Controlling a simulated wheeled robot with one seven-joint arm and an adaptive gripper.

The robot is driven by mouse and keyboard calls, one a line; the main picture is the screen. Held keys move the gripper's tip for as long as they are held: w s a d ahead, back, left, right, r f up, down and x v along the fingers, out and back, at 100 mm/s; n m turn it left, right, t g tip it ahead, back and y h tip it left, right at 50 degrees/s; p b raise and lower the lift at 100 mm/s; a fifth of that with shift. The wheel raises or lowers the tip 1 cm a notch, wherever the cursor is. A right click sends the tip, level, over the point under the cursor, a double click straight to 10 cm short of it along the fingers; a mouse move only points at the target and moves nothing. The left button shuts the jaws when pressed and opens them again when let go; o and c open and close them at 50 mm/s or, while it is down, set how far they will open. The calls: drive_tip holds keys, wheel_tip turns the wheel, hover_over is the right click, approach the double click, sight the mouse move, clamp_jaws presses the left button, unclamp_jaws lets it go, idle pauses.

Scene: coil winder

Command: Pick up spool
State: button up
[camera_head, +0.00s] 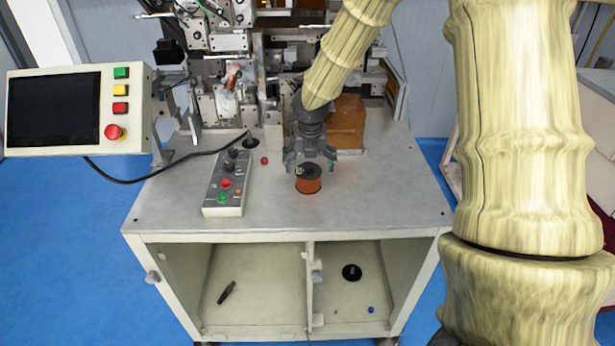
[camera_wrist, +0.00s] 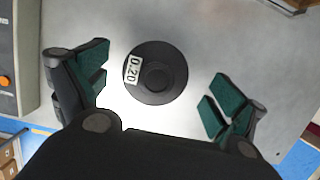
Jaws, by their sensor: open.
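The spool (camera_head: 308,184) stands upright on the grey table top, with copper-coloured wire around its side and a black top flange. In the wrist view the spool (camera_wrist: 157,72) shows from above as a black disc with a white label reading 0.20. My gripper (camera_head: 311,165) is over the spool, pointing down. In the wrist view my gripper (camera_wrist: 160,88) is open, with one green-padded finger to the left of the spool and one to the right. Both fingers are apart from it. How far the fingertips are above the table is hard to tell.
A control box with buttons (camera_head: 228,183) lies left of the spool. A wooden block (camera_head: 346,122) stands behind my gripper, before the winding machine (camera_head: 225,60). A screen panel (camera_head: 75,110) is at the left. The table's front (camera_head: 290,218) is clear.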

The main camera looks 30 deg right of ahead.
sight(308, 174)
drive_tip(key=shift+s+f, duration=0.15)
drive_tip(key=shift+f, duration=0.1)
drive_tip(key=shift+p+x, duration=0.55)
drive_tip(key=shift+x, duration=0.6)
drive_tip(key=shift+p+x, duration=0.3)
drive_tip(key=shift+x, duration=1.1)
drive_tip(key=shift+a, duration=0.15)
drive_tip(key=shift+c, duration=0.3)
drive_tip(key=c, duration=1.7)
drive_tip(key=shift+w+r, duration=0.2)
drive_tip(key=shift+w, duration=0.05)
